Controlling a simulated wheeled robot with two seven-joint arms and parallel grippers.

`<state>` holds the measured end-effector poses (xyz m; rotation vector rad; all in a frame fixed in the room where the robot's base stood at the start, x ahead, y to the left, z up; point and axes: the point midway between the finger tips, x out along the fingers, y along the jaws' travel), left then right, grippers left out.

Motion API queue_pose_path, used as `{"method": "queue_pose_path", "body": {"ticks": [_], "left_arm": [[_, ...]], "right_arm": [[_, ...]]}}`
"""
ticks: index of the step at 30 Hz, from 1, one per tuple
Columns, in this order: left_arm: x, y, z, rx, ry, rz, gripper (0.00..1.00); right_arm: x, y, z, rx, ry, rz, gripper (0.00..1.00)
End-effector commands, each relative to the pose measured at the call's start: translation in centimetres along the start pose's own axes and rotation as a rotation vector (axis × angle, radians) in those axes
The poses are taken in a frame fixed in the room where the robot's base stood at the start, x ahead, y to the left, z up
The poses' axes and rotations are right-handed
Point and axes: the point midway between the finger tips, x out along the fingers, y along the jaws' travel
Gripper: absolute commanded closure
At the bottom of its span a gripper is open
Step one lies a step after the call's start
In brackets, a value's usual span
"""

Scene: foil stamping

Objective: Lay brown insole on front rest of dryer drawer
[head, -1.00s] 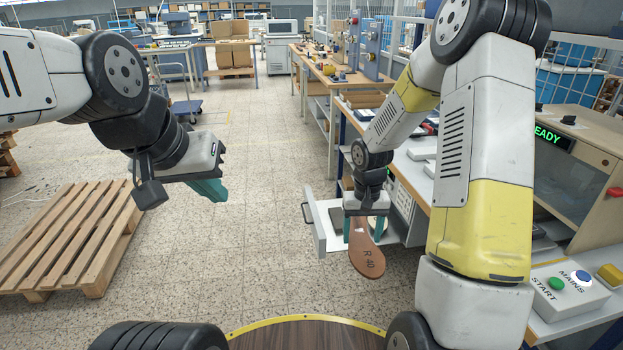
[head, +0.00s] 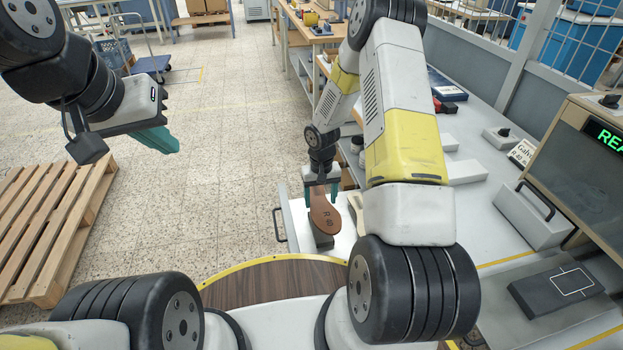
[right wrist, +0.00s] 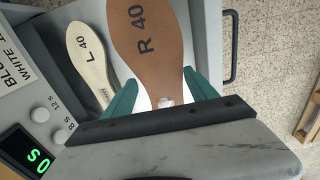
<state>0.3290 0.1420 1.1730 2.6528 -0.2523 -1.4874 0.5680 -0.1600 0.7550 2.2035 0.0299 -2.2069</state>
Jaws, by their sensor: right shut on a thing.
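The brown insole (head: 325,216), marked R 40, is held by my right gripper (head: 321,200) over the pulled-out white dryer drawer (head: 295,212). In the right wrist view the brown insole (right wrist: 150,35) runs away from between the teal fingers of my right gripper (right wrist: 160,98). A pale insole (right wrist: 88,52), marked L 40, lies in the drawer beside it. In the head view a dark block (head: 322,241) shows under the brown insole's wide end; I cannot tell whether they touch. My left gripper (head: 155,140) is away at the left, holding nothing visible; its finger gap is unclear.
The drawer's handle (head: 279,225) sticks out to the left. The workbench (head: 485,225) on the right holds a grey box with a handle (head: 535,213) and a dark plate (head: 556,287). A wooden pallet (head: 48,225) lies on the floor at left; floor between is clear.

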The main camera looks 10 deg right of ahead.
Motion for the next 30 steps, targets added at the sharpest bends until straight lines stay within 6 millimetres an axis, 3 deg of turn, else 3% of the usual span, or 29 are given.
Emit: {"method": "queue_pose_path", "body": {"ticks": [3, 21, 30], "left_arm": [[0.0, 0.0, 0.0, 0.0, 0.0, 0.0, 1.0], [0.0, 0.0, 0.0, 0.0, 0.0, 0.0, 1.0], [0.0, 0.0, 0.0, 0.0, 0.0, 0.0, 1.0]], "right_arm": [[2.0, 0.0, -0.2, -0.004, -0.001, -0.002, 0.83], [7.9, 0.0, -0.3, -0.006, -0.001, -0.002, 0.83], [9.5, 0.0, -0.3, -0.005, 0.001, -0.002, 0.83]]}}
